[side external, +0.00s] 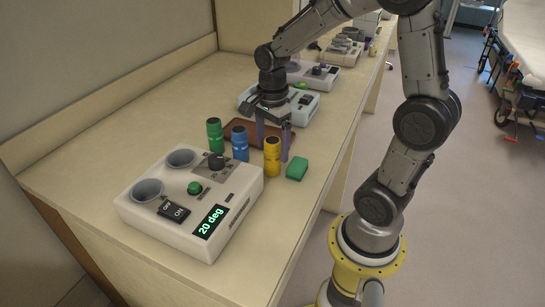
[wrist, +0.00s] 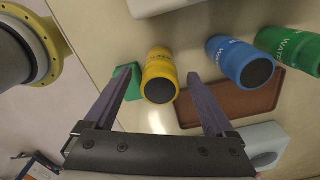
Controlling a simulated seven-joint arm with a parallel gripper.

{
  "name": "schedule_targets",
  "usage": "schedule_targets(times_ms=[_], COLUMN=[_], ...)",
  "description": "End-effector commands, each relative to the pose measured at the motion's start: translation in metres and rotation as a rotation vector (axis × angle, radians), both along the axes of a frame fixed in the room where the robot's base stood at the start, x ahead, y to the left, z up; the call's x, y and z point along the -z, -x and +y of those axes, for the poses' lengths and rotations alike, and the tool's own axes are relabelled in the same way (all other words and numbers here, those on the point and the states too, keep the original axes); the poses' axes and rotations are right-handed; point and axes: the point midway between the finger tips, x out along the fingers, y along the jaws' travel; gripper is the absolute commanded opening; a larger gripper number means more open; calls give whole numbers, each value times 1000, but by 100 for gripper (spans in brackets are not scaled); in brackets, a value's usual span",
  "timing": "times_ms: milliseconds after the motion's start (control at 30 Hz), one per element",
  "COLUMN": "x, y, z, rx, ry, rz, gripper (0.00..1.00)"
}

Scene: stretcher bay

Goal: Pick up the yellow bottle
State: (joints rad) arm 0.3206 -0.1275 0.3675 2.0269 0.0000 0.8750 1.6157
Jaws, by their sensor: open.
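The yellow bottle (side external: 272,157) stands upright on the bench, to the right of a blue bottle (side external: 239,144) and a green bottle (side external: 215,135). My gripper (side external: 272,150) is open and empty, pointing down just behind the yellow bottle. In the wrist view the yellow bottle (wrist: 159,76) shows near the tips of my open gripper (wrist: 163,82), roughly between them; I cannot tell whether either finger touches it. The blue bottle (wrist: 240,62) and green bottle (wrist: 290,49) lie to the right of the fingers there.
A green block (side external: 297,168) lies right of the yellow bottle, near the bench edge. A brown tray (side external: 232,127) lies behind the bottles. A white device (side external: 225,225) with two cups and a "20 deg" display stands in front. The bench's left part is clear.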

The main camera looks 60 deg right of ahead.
Motion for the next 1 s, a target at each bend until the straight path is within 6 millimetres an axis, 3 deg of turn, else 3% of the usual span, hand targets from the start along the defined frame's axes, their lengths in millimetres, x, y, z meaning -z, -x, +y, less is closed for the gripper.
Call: schedule_targets(times_ms=[133,633,1000], x=[0,-1,-3], y=[0,0,-1], z=[0,0,0], rx=[0,0,0], ry=[0,0,1], rz=[0,-1,-3], gripper=[89,0,0])
